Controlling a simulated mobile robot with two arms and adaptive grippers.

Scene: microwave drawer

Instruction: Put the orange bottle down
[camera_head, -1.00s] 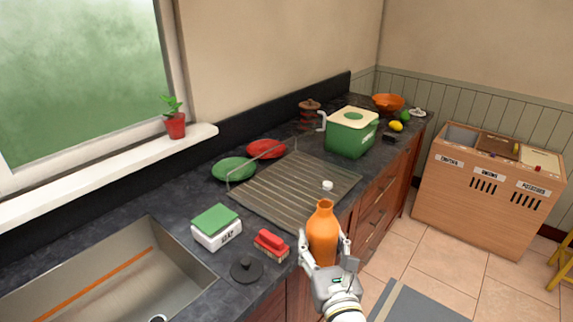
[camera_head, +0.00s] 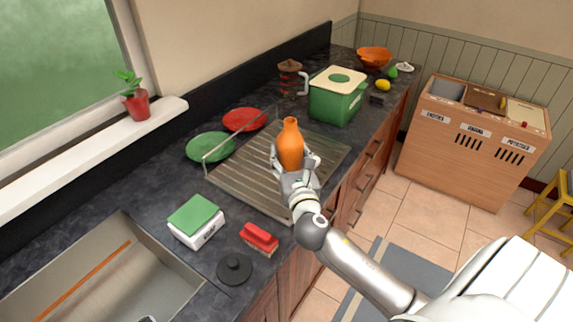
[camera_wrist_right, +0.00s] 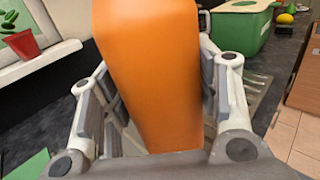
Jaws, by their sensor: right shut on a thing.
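The orange bottle (camera_head: 290,143) is upright between the fingers of my right gripper (camera_head: 294,168) in the head view. Whether the bottle's base touches the rack is hidden by the gripper. In the right wrist view the bottle (camera_wrist_right: 150,70) fills the middle, with a finger on each side.
Green (camera_head: 211,148) and red (camera_head: 245,119) plates stand behind the rack's wire. A green bin (camera_head: 335,100) is beyond it. A soap box (camera_head: 196,222), red brush (camera_head: 259,239), black lid (camera_head: 234,268) and sink (camera_head: 110,275) are nearer.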

